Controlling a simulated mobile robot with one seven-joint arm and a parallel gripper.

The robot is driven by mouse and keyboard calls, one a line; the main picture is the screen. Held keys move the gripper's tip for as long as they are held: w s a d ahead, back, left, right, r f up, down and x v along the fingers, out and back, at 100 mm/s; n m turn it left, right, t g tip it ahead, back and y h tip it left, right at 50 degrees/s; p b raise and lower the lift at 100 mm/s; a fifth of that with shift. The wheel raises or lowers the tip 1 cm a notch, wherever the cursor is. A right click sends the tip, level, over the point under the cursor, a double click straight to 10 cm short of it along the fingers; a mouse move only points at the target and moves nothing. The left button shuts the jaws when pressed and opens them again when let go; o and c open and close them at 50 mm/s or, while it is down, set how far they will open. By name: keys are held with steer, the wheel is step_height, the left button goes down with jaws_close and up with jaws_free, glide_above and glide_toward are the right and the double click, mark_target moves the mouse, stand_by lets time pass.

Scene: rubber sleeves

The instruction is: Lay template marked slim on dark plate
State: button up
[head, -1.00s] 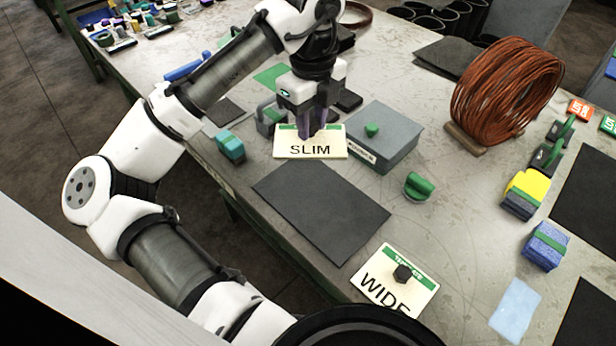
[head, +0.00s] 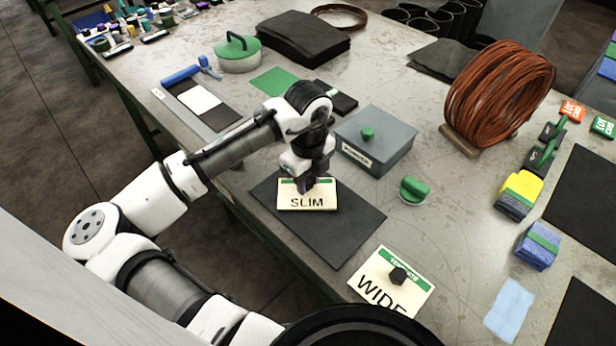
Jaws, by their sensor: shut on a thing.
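The template marked SLIM (head: 306,203) is a cream card with a green band. It is over the back part of the dark plate (head: 330,240), and I cannot tell whether it touches the plate. A second template marked WIDE (head: 378,290), with a black knob, lies on the table in front of the plate.
A grey box with a green knob (head: 376,140) stands behind and right of the plate. A copper wire coil (head: 497,95) is farther right. Bare table lies right of the plate.

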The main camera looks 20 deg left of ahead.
mark_target(308, 180)
steer(key=shift+f, duration=0.15)
steer(key=o, duration=1)
step_height(308, 180, up, 12)
steer(key=shift+r+b, duration=0.2)
steer(key=shift+b, duration=0.65)
